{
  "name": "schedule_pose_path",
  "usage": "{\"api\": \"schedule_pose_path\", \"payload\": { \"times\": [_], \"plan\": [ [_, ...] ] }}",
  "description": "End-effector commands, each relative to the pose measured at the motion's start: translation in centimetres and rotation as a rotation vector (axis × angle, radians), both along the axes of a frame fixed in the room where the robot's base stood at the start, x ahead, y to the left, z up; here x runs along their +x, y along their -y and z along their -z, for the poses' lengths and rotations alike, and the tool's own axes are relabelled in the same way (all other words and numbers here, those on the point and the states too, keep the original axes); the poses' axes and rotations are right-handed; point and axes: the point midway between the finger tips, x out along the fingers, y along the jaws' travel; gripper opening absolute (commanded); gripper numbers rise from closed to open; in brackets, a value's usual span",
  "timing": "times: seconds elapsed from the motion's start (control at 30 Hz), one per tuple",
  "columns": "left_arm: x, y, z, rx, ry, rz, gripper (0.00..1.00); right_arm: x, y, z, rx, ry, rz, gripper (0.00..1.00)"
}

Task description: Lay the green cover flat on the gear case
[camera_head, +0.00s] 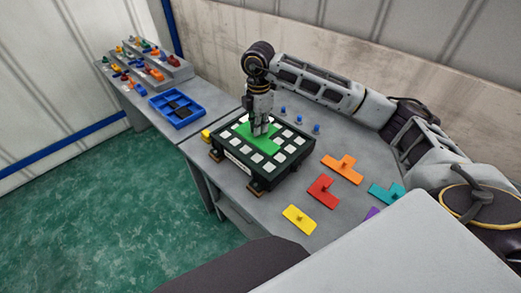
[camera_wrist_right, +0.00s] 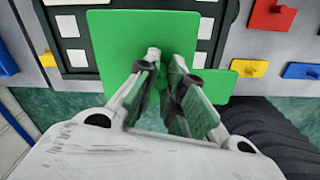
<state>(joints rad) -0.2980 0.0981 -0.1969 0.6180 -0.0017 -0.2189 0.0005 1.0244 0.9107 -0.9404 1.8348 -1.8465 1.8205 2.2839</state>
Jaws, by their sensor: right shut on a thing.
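The green cover (camera_head: 266,148) is a flat plate with a stepped outline and a small knob. My right gripper (camera_head: 260,132) points down and is shut on the knob; in the right wrist view the fingers (camera_wrist_right: 167,62) close around it and the cover (camera_wrist_right: 120,40) spreads out beyond them. The gear case (camera_head: 262,180) is a dark box with white squares around its top. The cover is over the middle of the case and looks roughly level; I cannot tell whether it touches. In the wrist view the cover hides part of the case (camera_wrist_right: 88,62). My left gripper is not in view.
On the table (camera_head: 320,225) right of the case lie an orange piece (camera_head: 343,168), a red piece (camera_head: 322,191), a yellow piece (camera_head: 299,219) and a teal piece (camera_head: 386,194). Several blue pegs (camera_head: 300,119) stand behind. A blue tray (camera_head: 177,122) and a stepped rack (camera_head: 150,68) are at left.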

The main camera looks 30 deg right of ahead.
Motion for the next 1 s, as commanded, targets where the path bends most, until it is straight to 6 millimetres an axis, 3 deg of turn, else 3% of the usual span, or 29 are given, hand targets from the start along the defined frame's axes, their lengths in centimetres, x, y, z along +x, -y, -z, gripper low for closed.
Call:
{"api": "schedule_pose_path", "payload": {
  "times": [0.33,0.8,1.0],
  "plan": [
    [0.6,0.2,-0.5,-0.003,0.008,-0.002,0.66,0.0,0.0,3.8,0.0,-0.001,0.001,0.0],
    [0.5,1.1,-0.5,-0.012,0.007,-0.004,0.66,0.0,0.0,4.6,0.0,-0.001,0.0,0.0],
    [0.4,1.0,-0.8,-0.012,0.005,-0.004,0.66,0.0,0.0,6.3,-0.001,-0.002,0.0,0.0]
  ]
}}
